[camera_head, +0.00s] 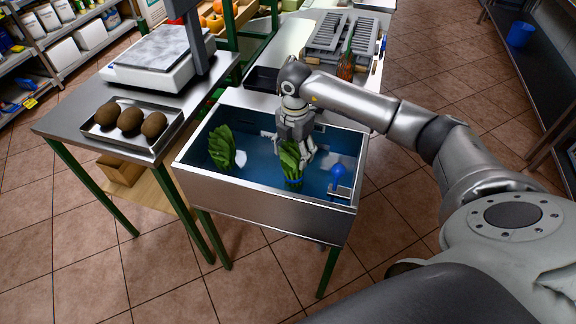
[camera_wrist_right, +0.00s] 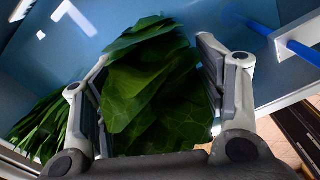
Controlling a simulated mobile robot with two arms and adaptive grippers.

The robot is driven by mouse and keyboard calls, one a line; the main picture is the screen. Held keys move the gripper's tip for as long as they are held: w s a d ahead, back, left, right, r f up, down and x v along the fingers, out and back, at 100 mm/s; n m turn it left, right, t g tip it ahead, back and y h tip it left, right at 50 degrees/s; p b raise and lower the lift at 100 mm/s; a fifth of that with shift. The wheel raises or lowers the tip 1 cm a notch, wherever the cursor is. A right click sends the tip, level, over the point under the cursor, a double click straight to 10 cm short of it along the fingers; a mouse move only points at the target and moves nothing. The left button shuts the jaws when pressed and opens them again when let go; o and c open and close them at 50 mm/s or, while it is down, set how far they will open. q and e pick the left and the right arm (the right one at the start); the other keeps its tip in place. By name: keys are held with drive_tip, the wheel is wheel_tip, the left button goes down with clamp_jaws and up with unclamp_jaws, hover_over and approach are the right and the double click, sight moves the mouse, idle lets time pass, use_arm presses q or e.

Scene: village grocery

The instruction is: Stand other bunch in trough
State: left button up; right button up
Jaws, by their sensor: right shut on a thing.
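A bunch of green leaves (camera_head: 291,160) is upright in the metal trough (camera_head: 262,197), with a blue band near its lower end. My right gripper (camera_head: 298,144) is over it, its fingers shut on the bunch. In the right wrist view the leaves (camera_wrist_right: 150,85) fill the space between the two fingers. A second green bunch (camera_head: 222,148) is in the left part of the trough, leaning a little; its leaves also show at the left of the right wrist view (camera_wrist_right: 45,128). The left gripper is out of view.
A steel table (camera_head: 75,122) at the left bears a scale (camera_head: 160,60) and a tray with brown round produce (camera_head: 130,119). A blue item (camera_head: 338,171) is at the trough's right end. Tools and a dark tray (camera_head: 262,79) lie behind the trough.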

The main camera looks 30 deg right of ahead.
wheel_tip(320, 180, down, 4)
drive_tip(key=shift+f, duration=0.45)
drive_tip(key=o, duration=1.7)
drive_tip(key=shift+r, duration=0.2)
wheel_tip(320, 180, up, 12)
drive_tip(key=shift+f+b, duration=0.1)
drive_tip(key=shift+b, duration=0.45)
drive_tip(key=shift+a, duration=0.1)
